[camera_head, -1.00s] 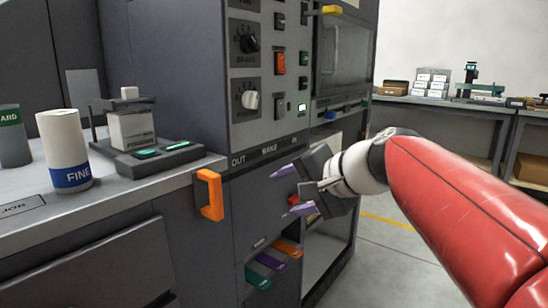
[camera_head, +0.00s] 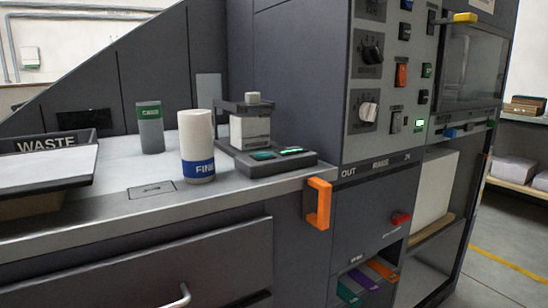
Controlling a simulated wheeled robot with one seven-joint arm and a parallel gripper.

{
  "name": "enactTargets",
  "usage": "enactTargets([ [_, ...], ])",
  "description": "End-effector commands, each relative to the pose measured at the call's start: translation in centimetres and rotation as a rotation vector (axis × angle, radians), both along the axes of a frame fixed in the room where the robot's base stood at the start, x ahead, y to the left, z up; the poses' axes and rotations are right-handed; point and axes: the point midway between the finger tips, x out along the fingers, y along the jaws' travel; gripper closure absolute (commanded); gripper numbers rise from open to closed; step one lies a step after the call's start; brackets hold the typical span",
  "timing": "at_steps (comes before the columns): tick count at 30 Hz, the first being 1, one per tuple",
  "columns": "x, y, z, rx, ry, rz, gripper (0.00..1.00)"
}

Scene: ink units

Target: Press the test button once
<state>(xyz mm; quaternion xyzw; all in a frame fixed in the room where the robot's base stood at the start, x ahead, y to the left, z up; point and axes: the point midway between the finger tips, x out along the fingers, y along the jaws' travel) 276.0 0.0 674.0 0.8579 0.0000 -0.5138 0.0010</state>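The grey control panel (camera_head: 386,88) of the machine stands right of centre. It carries an orange rocker (camera_head: 401,74), a grey switch (camera_head: 396,121), a small lit white-green button (camera_head: 419,123), a dark green button (camera_head: 426,70) and two knobs. A red button or knob (camera_head: 400,219) sits lower, on the dark front. A counter device (camera_head: 272,166) has a dark green pad (camera_head: 262,155) and a brighter lit green pad (camera_head: 291,150). The small labels are too blurred to tell which is the test button. My gripper is out of view.
An orange handle (camera_head: 318,203) juts out at the counter's right end. A white cylinder with a blue band (camera_head: 198,147), a grey-green cylinder (camera_head: 150,127) and a WASTE tray (camera_head: 50,144) stand on the counter. Coloured tabs (camera_head: 366,279) show low down. Floor at right is clear.

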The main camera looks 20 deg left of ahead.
Motion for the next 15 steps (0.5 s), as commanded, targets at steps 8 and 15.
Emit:
enactTargets([
  [8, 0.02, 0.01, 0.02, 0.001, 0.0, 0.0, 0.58],
  [15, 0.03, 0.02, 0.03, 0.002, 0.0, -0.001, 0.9],
])
